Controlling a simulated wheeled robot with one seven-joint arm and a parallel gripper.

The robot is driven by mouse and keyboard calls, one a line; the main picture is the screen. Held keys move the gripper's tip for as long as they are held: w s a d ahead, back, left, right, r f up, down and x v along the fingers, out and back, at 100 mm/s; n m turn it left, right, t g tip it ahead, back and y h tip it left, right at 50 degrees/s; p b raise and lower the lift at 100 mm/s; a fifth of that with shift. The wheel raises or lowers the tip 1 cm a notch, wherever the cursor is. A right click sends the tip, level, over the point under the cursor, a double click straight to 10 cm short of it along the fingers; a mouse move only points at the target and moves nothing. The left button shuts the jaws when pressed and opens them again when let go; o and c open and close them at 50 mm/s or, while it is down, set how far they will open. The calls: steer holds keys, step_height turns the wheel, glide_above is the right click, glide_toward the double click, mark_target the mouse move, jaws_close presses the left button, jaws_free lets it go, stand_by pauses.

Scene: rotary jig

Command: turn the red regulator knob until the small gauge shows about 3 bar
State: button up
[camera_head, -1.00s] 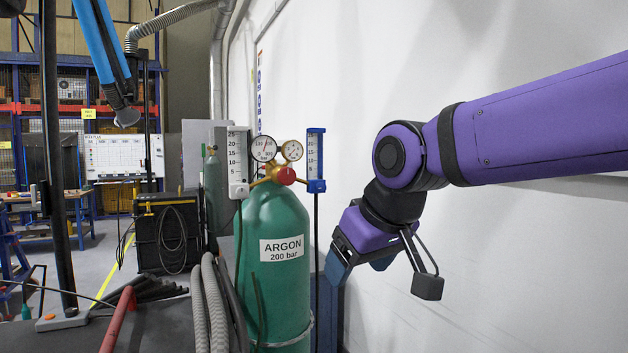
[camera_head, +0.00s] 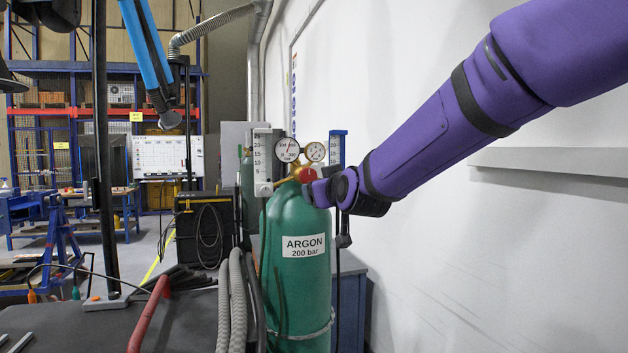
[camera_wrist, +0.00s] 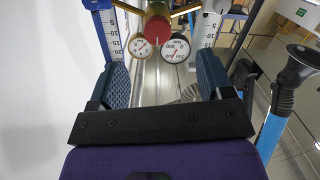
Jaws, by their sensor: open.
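The red regulator knob (camera_head: 306,174) sits at the front of the brass regulator on the green argon cylinder (camera_head: 298,285). In the wrist view the red knob (camera_wrist: 157,28) lies between my open fingers, ahead of their tips, and nothing is gripped. My gripper (camera_wrist: 162,75) appears upside down to the scene there. In the head view my gripper (camera_head: 318,192) is close by the knob, partly hidden by my arm. The small gauge (camera_head: 315,152) stands right of the larger gauge (camera_head: 287,149). In the wrist view the small gauge (camera_wrist: 140,46) is on the left; its reading is too small to tell.
Scaled flowmeters flank the gauges, one grey (camera_head: 263,162) and one blue (camera_head: 337,148). The white wall (camera_head: 480,240) runs close along the right. Grey hoses (camera_head: 236,300) and a red handle (camera_head: 149,315) lie left of the cylinder.

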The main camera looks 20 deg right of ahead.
mark_target(310, 179)
steer(key=shift+t, duration=0.5)
steer(key=w, duration=1.3)
steer(key=shift+r, duration=0.4)
steer(key=c, duration=0.9)
